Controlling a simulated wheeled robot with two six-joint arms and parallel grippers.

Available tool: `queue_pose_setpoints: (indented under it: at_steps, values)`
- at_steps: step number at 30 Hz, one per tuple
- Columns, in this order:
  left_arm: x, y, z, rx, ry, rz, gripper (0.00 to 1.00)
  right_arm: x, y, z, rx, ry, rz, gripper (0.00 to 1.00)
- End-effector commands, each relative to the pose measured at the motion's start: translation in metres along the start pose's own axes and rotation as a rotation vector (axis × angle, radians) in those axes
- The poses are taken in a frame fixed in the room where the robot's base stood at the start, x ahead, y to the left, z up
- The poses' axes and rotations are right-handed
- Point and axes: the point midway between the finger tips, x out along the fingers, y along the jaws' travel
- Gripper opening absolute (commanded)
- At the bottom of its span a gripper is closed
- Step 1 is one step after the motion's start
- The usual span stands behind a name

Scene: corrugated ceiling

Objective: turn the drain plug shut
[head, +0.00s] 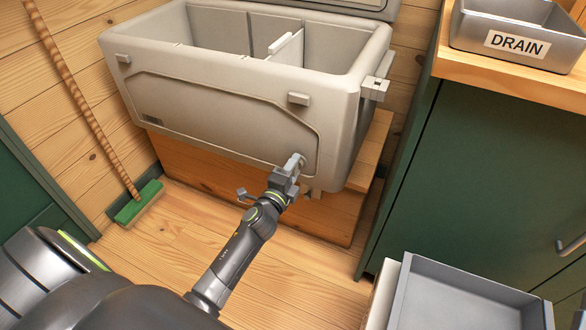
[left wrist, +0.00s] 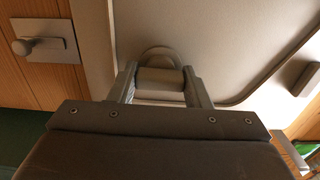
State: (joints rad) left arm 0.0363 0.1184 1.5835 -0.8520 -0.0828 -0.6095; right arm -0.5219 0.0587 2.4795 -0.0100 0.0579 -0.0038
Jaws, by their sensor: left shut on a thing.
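The drain plug (head: 300,160) is a small grey fitting low on the right part of the front wall of a pale grey cooler (head: 215,105). My left gripper (head: 291,172) reaches up to it and is shut on it. In the left wrist view, the plug's grip (left wrist: 160,82) sits between the two fingers, with a round base (left wrist: 159,57) behind it against the cooler wall. The gripper body hides the near part of that view. My right gripper is not in view.
The cooler, lid open and a divider inside, stands on a wooden base (head: 215,178). A green cabinet (head: 480,160) at right carries a grey tray labelled DRAIN (head: 515,43). A grey bin (head: 465,295) is at lower right. A green broom (head: 138,203) leans at left.

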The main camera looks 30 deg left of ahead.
Motion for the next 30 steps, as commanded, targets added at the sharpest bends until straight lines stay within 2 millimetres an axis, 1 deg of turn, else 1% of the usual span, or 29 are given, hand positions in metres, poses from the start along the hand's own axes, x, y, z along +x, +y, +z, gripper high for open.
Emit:
queue_pose_setpoints:
  at_steps: [12, 13, 17, 18, 26, 29, 30]
  values:
    - [-0.0006, 0.0016, -0.0002, 0.010, 0.000, 0.002, 0.21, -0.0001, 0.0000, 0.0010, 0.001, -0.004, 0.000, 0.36]
    - [-0.0006, 0.0016, -0.0002, 0.010, 0.000, 0.002, 0.46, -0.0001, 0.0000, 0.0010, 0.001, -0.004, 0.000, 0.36]
    - [-0.0005, 0.0013, -0.0001, 0.009, 0.000, 0.002, 0.63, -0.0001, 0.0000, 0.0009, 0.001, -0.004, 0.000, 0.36]
    - [-0.0004, 0.0011, -0.0001, 0.009, 0.000, 0.002, 0.65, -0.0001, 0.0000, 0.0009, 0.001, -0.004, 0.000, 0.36]
    - [-0.0007, 0.0004, 0.0000, 0.008, 0.000, 0.001, 0.65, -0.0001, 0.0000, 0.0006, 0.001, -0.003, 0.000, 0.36]
    - [-0.0052, 0.0006, 0.0001, 0.007, 0.000, 0.001, 0.65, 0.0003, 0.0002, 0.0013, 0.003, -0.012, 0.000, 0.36]
    - [-0.0085, 0.0006, 0.0001, 0.007, 0.000, 0.002, 0.65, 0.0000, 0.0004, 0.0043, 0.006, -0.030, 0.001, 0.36]
